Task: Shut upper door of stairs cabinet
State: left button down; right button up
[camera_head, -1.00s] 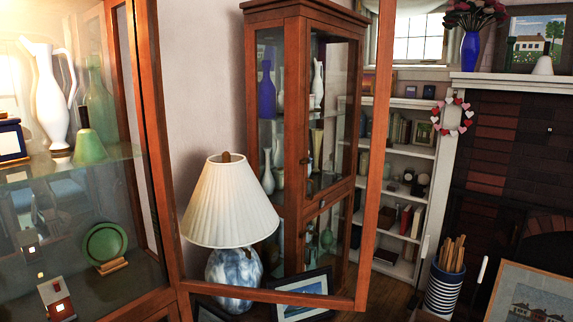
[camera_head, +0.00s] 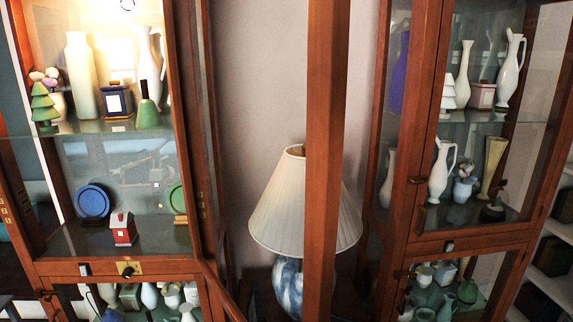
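A tall wooden cabinet (camera_head: 185,130) with glass fills the left side. Its upper door stands open toward me, joined at the cabinet's right side. The door's free upright (camera_head: 326,160) crosses the middle of the view, and its bottom rail (camera_head: 222,290) runs down toward the lower edge. The opening shows glass shelves with vases, a green tree figure and a blue plate. A brass lock plate (camera_head: 127,269) sits on the rail below. The lower door (camera_head: 55,296) looks shut. I cannot tell if this is the stairs cabinet. Neither gripper is in view.
A lamp with a pleated white shade (camera_head: 290,215) stands behind the open door, between the cabinets. A second glass cabinet (camera_head: 432,130) stands at right, its upper door apparently shut. White shelves (camera_head: 553,255) show at far right.

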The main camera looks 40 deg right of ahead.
aim_at(328, 34)
jog(key=l+u, duration=0.2)
jog(key=l, duration=0.7)
jog(key=k+l+u, duration=0.15)
jog(key=l, duration=0.7)
jog(key=i+z, duration=0.2)
jog(key=k+l, duration=0.05)
jog(key=k, duration=0.05)
